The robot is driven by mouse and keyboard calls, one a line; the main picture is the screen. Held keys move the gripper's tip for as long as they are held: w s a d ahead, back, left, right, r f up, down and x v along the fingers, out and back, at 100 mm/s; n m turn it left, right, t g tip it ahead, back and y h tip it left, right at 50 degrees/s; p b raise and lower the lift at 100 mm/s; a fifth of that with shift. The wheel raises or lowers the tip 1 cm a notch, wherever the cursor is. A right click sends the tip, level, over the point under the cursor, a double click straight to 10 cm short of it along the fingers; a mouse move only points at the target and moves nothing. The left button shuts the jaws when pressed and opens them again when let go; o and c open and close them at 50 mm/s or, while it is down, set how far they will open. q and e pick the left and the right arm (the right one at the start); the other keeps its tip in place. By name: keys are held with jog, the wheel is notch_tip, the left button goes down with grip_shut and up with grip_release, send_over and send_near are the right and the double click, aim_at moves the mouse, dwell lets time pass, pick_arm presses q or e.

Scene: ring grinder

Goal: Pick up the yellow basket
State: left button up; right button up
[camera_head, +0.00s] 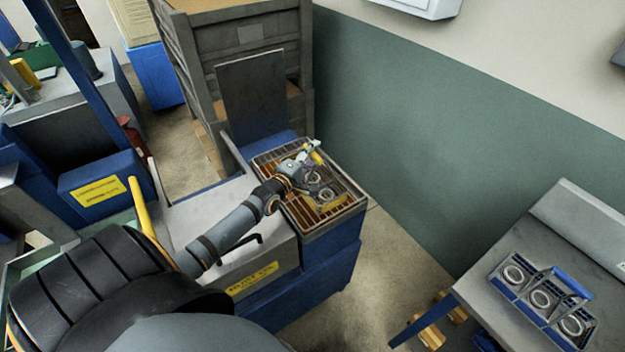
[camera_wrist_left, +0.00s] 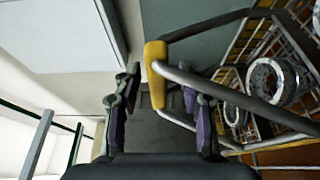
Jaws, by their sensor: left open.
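The yellow basket (camera_head: 328,203) sits on a brown slatted rack on the blue machine in the head view, with metal rings inside. My left arm reaches over it and hides part of it. My left gripper (camera_head: 308,150) is at the basket's raised handle. In the left wrist view the basket's yellow handle grip (camera_wrist_left: 155,76) shows between the two open fingers of my left gripper (camera_wrist_left: 160,100), near their tips. I cannot tell whether the fingers touch it. The wire side and rings lie to the right there. My right gripper is not in view.
A blue-handled basket (camera_head: 540,298) with rings stands on a grey table at the right. A wooden crate (camera_head: 235,45) stands behind the rack (camera_head: 355,203). The green wall (camera_head: 400,130) is close behind to the right. Floor shows between machine and table.

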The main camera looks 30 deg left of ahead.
pick_arm(q)
jog(key=shift+s+r, duration=0.15)
jog(key=shift+s, duration=0.05)
jog(key=c, duration=0.4)
jog(key=shift+w, duration=0.1)
grip_shut()
